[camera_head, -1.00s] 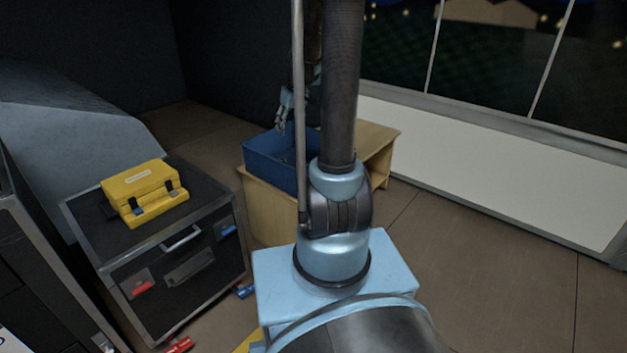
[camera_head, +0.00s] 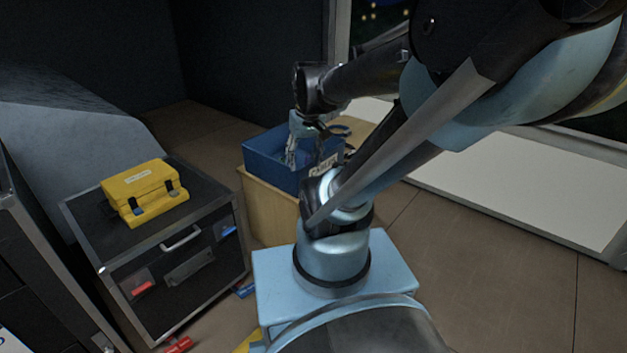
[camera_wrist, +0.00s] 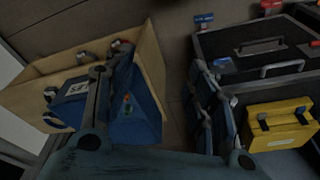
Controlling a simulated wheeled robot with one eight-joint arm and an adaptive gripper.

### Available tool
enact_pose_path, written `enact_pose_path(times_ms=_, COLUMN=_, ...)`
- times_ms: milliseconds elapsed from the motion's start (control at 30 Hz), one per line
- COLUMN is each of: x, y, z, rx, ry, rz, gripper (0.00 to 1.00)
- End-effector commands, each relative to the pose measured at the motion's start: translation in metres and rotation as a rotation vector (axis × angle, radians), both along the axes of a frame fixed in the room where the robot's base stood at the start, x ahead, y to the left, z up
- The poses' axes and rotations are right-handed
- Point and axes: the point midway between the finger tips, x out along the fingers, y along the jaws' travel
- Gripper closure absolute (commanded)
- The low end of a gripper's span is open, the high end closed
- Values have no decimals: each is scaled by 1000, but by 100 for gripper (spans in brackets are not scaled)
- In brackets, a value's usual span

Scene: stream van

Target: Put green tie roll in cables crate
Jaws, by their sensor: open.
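In the wrist view the crate (camera_wrist: 140,128) shows between the fingers, nearer the left one. A tiny green and orange spot (camera_wrist: 127,104) shows inside it; I cannot tell whether it is the green tie roll. No tie roll is clearly seen elsewhere. My gripper (camera_head: 306,158) is open, pointing down over the crate. In the wrist view my gripper (camera_wrist: 148,76) has its fingers wide apart, with nothing seen held.
A yellow case (camera_head: 146,192) sits on a black flight case (camera_head: 180,250) at left. Red (camera_head: 178,345) and blue (camera_head: 245,290) pieces lie on the floor. Floor at right is clear.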

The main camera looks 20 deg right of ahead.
Motion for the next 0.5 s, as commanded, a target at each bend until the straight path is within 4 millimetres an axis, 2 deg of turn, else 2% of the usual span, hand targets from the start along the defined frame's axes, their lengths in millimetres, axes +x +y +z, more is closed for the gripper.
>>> enact_pose_path(times_ms=33, x=-13, y=0, z=-6, rx=-3, ry=3, rz=-12, gripper=49)
enact_pose_path(times_ms=200, x=-46, y=-3, z=-23, rx=-11, ry=10, rz=-55, gripper=49)
enact_pose_path(times_ms=333, x=-61, y=-11, z=-32, rx=-15, ry=14, rz=-79, gripper=49)
enact_pose_path(times_ms=500, x=-69, y=-14, z=-37, rx=-18, ry=16, rz=-94, gripper=49)
